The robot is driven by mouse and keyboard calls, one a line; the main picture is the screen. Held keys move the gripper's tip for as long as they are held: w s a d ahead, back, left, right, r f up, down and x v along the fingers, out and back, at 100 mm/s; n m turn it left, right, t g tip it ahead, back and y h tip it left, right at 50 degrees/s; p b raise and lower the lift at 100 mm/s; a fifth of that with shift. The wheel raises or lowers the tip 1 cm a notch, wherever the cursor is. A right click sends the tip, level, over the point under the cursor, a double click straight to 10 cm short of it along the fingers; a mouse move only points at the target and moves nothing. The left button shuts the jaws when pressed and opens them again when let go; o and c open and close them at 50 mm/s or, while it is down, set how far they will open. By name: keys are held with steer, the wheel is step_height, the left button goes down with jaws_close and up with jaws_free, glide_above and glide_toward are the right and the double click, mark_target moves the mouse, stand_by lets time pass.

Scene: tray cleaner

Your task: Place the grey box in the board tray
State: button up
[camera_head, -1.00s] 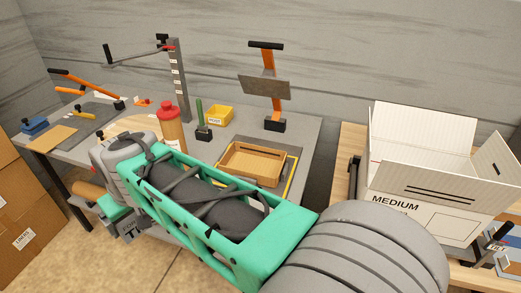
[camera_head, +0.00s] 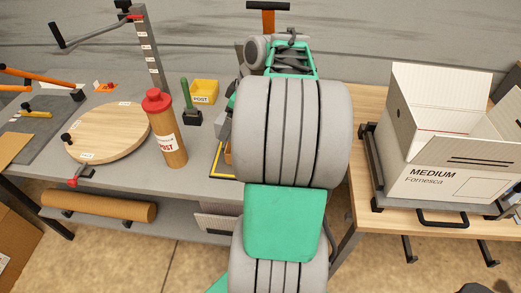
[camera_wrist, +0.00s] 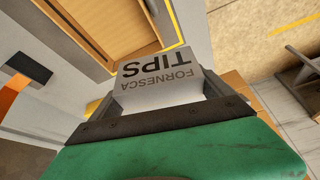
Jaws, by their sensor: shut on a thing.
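The grey box (camera_wrist: 160,80), printed "FORNESCA TIPS", is between the fingers of my gripper (camera_wrist: 165,92) in the wrist view. My gripper is shut on it. The lettering shows upside down. The wooden board tray (camera_wrist: 128,25) lies beyond the box at the top of the wrist view. The box's far edge overlaps the tray's edge in the picture; its height above it is hard to tell. In the head view my arm hides the gripper, the box and nearly all of the tray; only a sliver of tray (camera_head: 228,156) shows.
On the grey bench (camera_head: 200,180) stand a red-capped bottle (camera_head: 166,130), a round wooden board (camera_head: 108,132), a yellow bin (camera_head: 204,92) and a green-handled tool (camera_head: 188,103). A white carton (camera_head: 440,150) marked "MEDIUM" stands on the wooden table at right.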

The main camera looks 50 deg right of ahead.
steer(key=s+d+f+n, duration=0.2)
steer(key=s+d+n, duration=0.1)
steer(key=s+d, duration=0.85)
steer(key=shift+g+y, duration=0.3)
steer(key=shift+y, duration=0.1)
steer(key=w+a+f, duration=0.1)
steer(key=w+f, duration=0.2)
steer(key=w, duration=0.1)
steer(key=w+a+f+p, duration=0.1)
steer(key=w+f, duration=0.2)
steer(key=w, duration=0.1)
steer(key=w+a+f, duration=0.2)
steer(key=w+f, duration=0.1)
steer(key=w, duration=0.2)
steer(key=shift+f+p, duration=0.3)
steer(key=shift+p, duration=0.1)
steer(key=f, duration=0.1)
steer(key=f+p, duration=0.1)
steer(key=f, duration=0.1)
steer(key=shift+w+f, duration=0.2)
steer(key=shift+f, duration=0.25)
steer(key=o, duration=1.4)
steer(key=shift+c, duration=0.2)
steer(key=shift+r, duration=0.1)
